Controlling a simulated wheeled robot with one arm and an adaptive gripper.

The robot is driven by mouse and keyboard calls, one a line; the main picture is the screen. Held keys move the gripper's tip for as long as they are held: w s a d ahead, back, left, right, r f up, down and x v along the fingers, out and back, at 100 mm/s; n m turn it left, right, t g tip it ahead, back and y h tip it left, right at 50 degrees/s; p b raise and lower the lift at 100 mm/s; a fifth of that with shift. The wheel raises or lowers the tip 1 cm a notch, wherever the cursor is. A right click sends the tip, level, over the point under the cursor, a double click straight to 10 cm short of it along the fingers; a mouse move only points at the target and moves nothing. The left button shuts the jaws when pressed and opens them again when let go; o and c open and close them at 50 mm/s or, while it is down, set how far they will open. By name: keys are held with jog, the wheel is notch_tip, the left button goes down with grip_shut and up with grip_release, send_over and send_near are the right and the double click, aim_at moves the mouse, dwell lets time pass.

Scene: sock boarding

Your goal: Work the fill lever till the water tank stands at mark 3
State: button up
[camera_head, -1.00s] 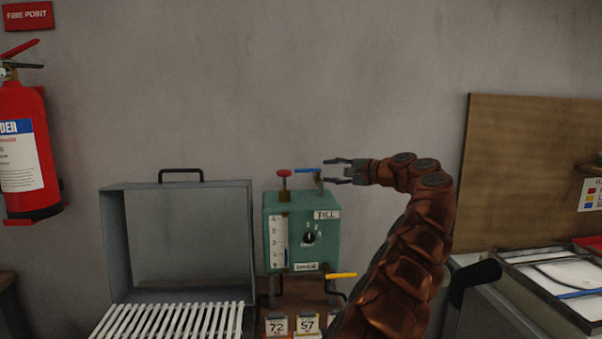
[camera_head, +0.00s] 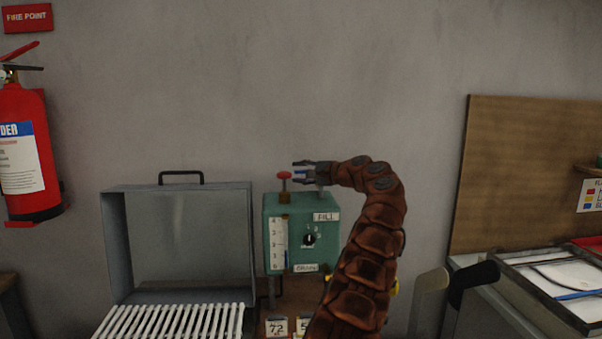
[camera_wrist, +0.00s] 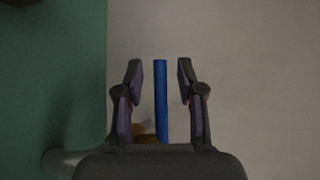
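The teal water tank (camera_head: 272,205) stands against the wall. Its white gauge (camera_head: 278,245) has numbered marks, and a short blue column shows near the bottom, around the lowest marks. A FILL label (camera_head: 326,217) is at its upper right, under the blue fill lever (camera_head: 299,164). My gripper (camera_head: 300,170) is at the lever above the tank. In the wrist view the blue lever (camera_wrist: 161,100) lies between the two fingers (camera_wrist: 158,85), with gaps on both sides, so the gripper is open around it. The lever's base is partly hidden by my gripper.
A red knob (camera_head: 284,174) stands on the tank top just left of my gripper. A black dial (camera_head: 309,239) and a lower label (camera_head: 306,268) are on the tank front. A grey open box (camera_head: 115,250) with white slats is at left.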

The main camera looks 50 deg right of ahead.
grip_shut()
dwell(0.3)
dwell(0.5)
